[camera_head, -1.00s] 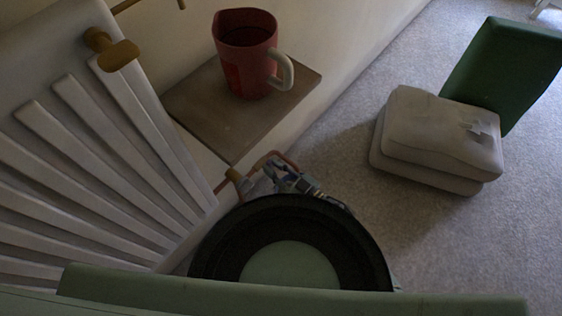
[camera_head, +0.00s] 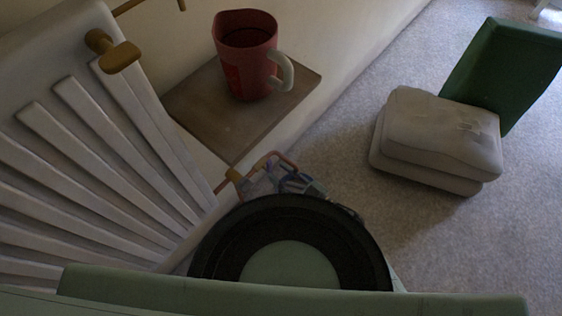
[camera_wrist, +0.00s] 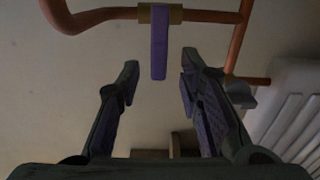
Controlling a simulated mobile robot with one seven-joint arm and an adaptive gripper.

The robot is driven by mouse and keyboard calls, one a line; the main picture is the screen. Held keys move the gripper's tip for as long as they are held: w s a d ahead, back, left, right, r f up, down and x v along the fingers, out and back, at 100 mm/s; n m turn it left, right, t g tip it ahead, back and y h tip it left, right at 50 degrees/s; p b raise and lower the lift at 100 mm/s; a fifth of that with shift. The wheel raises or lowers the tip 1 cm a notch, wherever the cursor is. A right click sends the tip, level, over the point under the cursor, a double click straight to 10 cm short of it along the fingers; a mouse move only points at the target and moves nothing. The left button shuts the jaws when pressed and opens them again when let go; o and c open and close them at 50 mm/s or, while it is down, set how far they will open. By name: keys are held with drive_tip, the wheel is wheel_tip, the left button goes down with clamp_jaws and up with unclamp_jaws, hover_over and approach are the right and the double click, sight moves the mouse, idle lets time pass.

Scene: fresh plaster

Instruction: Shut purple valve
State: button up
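In the wrist view the purple valve (camera_wrist: 160,45) is a flat lever on a brass-coloured collar around a copper pipe (camera_wrist: 210,16). The lever points down in the picture, across the pipe's line. My gripper (camera_wrist: 160,64) is open, with one finger on each side of the lever's lower end in the picture. No contact shows, and I cannot tell the depth gap. In the head view the copper pipe (camera_head: 270,156) shows beside the wall below the shelf. My gripper there is small and mostly hidden by my own dark round arm part, and the lever is not clear.
A white radiator (camera_head: 75,150) stands at the left, with brass fittings. A brown shelf (camera_head: 215,125) on the wall holds a red mug (camera_head: 247,55). A green and grey chair (camera_head: 440,135) stands on the carpet at the right. The carpet between is clear.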

sight(271, 166)
drive_tip(key=v, duration=0.9)
drive_tip(key=shift+f, duration=0.3)
drive_tip(key=x, duration=1.2)
drive_tip(key=shift+r, duration=0.3)
drive_tip(key=shift+w+m, duration=0.1)
drive_tip(key=shift+m, duration=0.2)
drive_tip(key=shift+d, duration=0.1)
